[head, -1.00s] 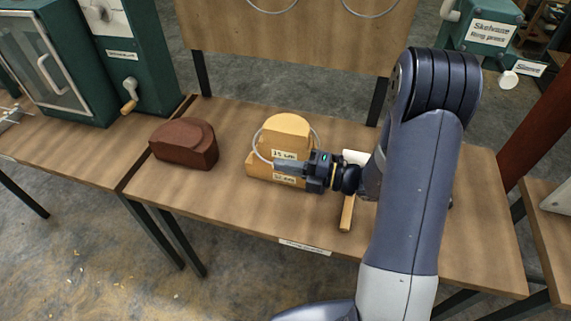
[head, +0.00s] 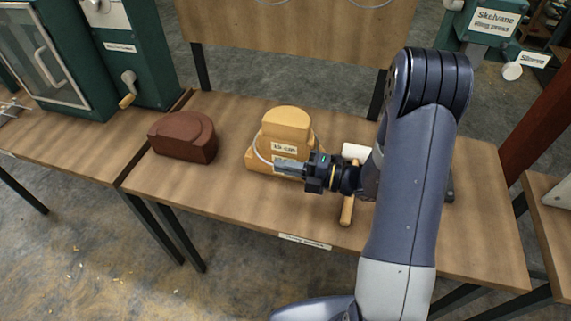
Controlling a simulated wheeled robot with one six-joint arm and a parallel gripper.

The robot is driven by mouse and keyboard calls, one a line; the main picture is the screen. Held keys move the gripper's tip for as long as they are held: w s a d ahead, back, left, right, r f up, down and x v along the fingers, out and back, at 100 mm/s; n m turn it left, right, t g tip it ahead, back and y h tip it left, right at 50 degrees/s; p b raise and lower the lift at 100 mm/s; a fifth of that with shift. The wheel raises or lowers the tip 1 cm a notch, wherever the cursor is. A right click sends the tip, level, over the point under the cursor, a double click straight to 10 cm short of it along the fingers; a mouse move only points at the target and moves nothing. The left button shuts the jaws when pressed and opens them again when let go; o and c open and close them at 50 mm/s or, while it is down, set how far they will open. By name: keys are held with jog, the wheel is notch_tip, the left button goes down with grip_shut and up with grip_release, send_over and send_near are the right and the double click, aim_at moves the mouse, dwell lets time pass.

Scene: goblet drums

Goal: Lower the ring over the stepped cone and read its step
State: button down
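The stepped cone (head: 288,119) is a pale wooden block with rounded steps. It stands on the bench and bears small labels, one partly hidden by my gripper. The thin grey ring (head: 257,146) is around the cone at about its middle step. Its left side shows clearly; its far side is hidden behind the cone. My gripper (head: 285,165) reaches in from the right, in front of the cone, and its fingers are shut on the ring's near side. I cannot tell whether the ring rests on a step.
A dark red-brown stepped block (head: 183,137) stands to the left on the bench (head: 222,203). A white cylinder (head: 355,151) and a wooden-handled tool (head: 347,210) lie right of my gripper. An upright board (head: 290,45) stands behind. The bench's front left is clear.

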jog(key=shift+f, duration=0.1)
dwell(0.3)
jog(key=shift+f+b, duration=0.5)
jog(key=shift+f, duration=0.5)
jog(key=c, duration=1.6)
grip_release()
jog(key=shift+r, duration=0.1)
jog(key=shift+o, duration=0.3)
jog(key=o, duration=0.5)
jog(key=shift+d, duration=0.15)
jog(key=v, duration=1)
jog(key=shift+s+d+b, duration=0.2)
jog(key=shift+b, duration=0.2)
